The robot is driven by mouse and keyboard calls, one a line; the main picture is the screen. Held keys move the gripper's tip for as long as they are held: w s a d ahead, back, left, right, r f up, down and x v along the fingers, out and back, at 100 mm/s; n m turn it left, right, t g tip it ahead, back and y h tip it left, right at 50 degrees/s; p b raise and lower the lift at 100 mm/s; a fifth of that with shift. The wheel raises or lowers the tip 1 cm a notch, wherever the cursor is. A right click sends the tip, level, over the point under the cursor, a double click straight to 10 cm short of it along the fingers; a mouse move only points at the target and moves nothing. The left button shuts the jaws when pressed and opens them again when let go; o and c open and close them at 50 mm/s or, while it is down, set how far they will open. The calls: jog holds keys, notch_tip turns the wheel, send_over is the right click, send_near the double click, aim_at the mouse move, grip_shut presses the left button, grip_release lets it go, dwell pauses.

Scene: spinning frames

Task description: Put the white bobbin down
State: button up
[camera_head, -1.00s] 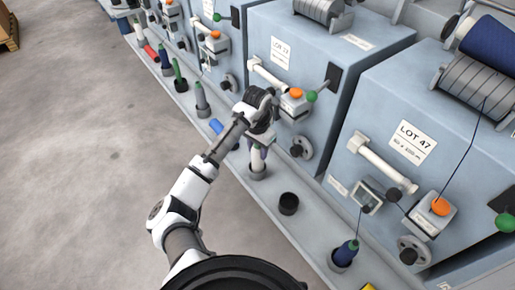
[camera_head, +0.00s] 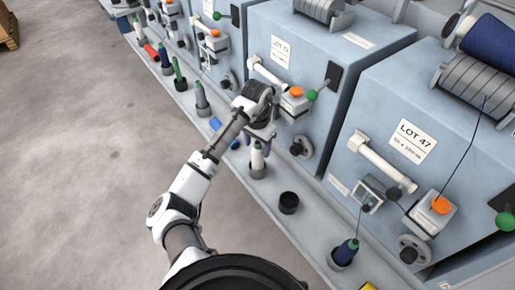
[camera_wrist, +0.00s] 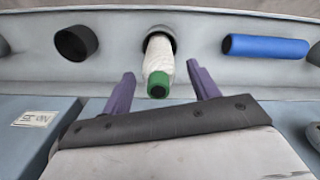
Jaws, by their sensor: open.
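The white bobbin (camera_head: 257,160), with a green tip, stands upright in a grey cup on the long ledge (camera_head: 232,160) in the head view. In the wrist view the white bobbin (camera_wrist: 159,62) sits with its base in the dark cup (camera_wrist: 161,34) and its green end towards me. My gripper (camera_head: 261,136) is just above the bobbin in the head view. In the wrist view my gripper (camera_wrist: 160,72) has its two purple fingers spread wide, one on each side of the bobbin's green end, with gaps between. Nothing is held.
Another blue bobbin (camera_wrist: 265,46) lies on the ledge beside the white one. Grey-blue machines (camera_head: 300,60) line the ledge's right side.

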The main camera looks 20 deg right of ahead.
notch_tip(320, 180, up, 6)
dwell(0.7)
